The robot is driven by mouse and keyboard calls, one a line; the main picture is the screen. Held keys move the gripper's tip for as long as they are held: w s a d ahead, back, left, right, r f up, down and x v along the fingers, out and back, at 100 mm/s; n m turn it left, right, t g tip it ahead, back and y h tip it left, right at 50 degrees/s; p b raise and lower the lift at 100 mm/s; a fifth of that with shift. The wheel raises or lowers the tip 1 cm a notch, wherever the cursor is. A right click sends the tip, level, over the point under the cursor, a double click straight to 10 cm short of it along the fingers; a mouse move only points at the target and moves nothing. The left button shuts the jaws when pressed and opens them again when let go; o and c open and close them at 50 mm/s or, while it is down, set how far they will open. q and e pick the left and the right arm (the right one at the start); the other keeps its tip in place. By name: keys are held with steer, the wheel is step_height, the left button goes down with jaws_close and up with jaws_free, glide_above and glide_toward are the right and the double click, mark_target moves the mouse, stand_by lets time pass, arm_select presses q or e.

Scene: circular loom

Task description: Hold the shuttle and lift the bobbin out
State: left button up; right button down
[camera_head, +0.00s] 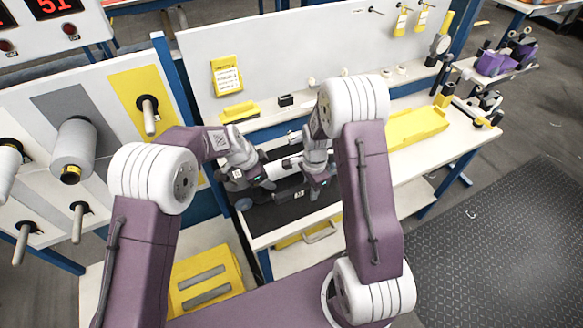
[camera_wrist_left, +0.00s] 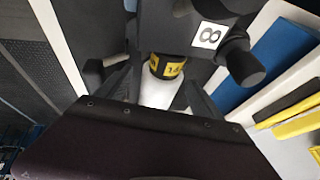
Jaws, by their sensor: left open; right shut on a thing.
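The bobbin is a white cylinder (camera_wrist_left: 160,92) with a yellow and black numbered band at its end. In the left wrist view it lies between the spread dark fingers of my left gripper (camera_wrist_left: 158,88); I cannot tell whether they touch it. The shuttle is a dark body (camera_wrist_left: 208,36) with a white label reading 8, just beyond the bobbin. In the head view, my left gripper (camera_head: 262,178) is open at the left of the shuttle (camera_head: 289,194). My right gripper (camera_head: 317,188) is shut on the shuttle at its right. The arms and grippers partly hide shuttle and bobbin.
The work lies on a dark mat (camera_head: 268,220) on a pale bench. A rack with a grey spool (camera_head: 74,148) stands at the left. A yellow case (camera_head: 206,277) is below.

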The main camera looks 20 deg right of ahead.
arm_select(q)
jaws_close()
steer(key=shift+r, duration=0.15)
step_height(320, 180, up, 12)
stand_by(1.2)
